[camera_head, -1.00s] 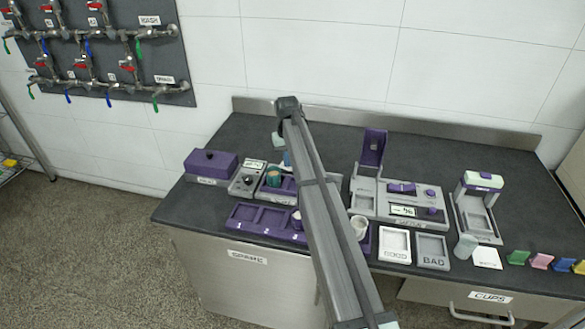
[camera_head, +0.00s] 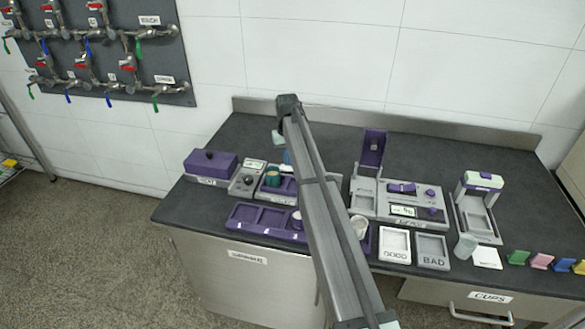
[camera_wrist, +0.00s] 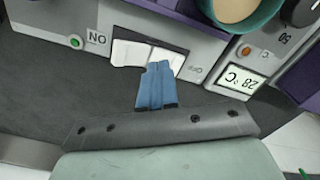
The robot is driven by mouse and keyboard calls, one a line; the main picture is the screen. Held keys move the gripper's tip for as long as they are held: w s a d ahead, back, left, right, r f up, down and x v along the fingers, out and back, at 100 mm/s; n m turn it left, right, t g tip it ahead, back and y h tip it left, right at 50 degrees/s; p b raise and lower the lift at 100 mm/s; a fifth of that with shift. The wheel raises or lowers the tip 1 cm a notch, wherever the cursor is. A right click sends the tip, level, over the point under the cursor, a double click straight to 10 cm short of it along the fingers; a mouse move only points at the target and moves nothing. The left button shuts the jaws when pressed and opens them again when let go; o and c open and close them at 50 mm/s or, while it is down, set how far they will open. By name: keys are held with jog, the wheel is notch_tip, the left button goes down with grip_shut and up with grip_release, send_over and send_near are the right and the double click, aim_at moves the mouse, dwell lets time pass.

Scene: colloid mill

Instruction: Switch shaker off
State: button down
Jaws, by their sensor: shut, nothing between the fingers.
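The shaker (camera_wrist: 210,47) is a grey and purple device; in the head view it (camera_head: 262,192) stands left of my arm and partly behind it. A teal cup with beige contents (camera_wrist: 238,10) stands on it. A white rocker switch (camera_wrist: 130,53) lies on its grey face, between an ON mark with a green light (camera_wrist: 75,42) and an OFF mark. My gripper (camera_wrist: 160,68), with blue fingers, is shut and empty. Its tips overlap the OFF-side half of the rocker; I cannot tell whether they press it. The rocker's tilt is unclear.
A display (camera_wrist: 243,82) reading 28 C and a small orange light sit right of the switch.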

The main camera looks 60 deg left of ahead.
aim_at(288, 168)
jog(key=shift+r, duration=2.75)
